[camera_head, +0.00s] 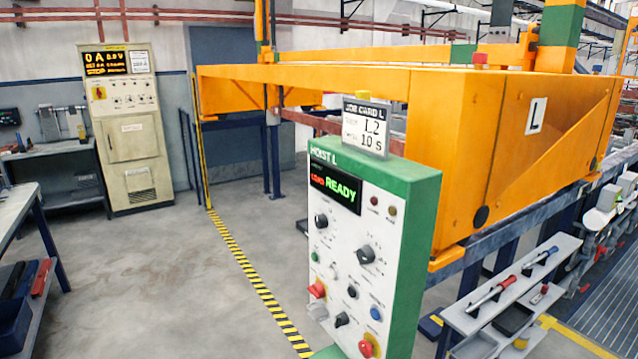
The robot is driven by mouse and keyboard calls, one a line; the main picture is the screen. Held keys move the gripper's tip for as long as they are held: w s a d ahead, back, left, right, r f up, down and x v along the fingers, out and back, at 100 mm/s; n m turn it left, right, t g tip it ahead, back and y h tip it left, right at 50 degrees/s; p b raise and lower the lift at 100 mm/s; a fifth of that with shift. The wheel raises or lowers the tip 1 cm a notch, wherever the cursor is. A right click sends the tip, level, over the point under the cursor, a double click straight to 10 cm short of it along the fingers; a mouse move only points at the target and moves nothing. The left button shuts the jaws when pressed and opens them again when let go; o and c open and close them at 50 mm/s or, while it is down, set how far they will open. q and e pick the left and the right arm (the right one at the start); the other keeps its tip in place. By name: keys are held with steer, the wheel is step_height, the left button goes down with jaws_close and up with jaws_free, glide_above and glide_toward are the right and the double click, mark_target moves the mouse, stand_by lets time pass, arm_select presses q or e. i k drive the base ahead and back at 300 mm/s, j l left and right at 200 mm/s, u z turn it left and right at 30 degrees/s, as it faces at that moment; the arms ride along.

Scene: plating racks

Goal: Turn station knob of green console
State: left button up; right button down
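The green console (425,199), marked HOIST L, stands upright at the centre right with a white front panel. Its display (335,188) shows READY in green beside small red characters. Black knobs sit on the panel: one at upper left (321,221), a larger one at right (366,254), and smaller ones lower down. The labels are too small to read, so I cannot tell which is the station knob. A job card (366,128) on top reads L, L2 and 10 s. Neither of my grippers is in view.
Red knobs (366,347) and a blue button (376,313) are also on the panel. An orange hoist frame (455,135) stands behind. A tool shelf (478,310) is at right. A cream cabinet (130,130) stands at back left. Floor left of the striped line (245,265) is clear.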

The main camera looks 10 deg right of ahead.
mark_target(321, 222)
steer(key=i+j+z, duration=0.2)
steer(key=j+z, duration=0.2)
steer(key=i+j+z, duration=0.1)
steer(key=j+z, duration=0.35)
steer(key=l, duration=0.1)
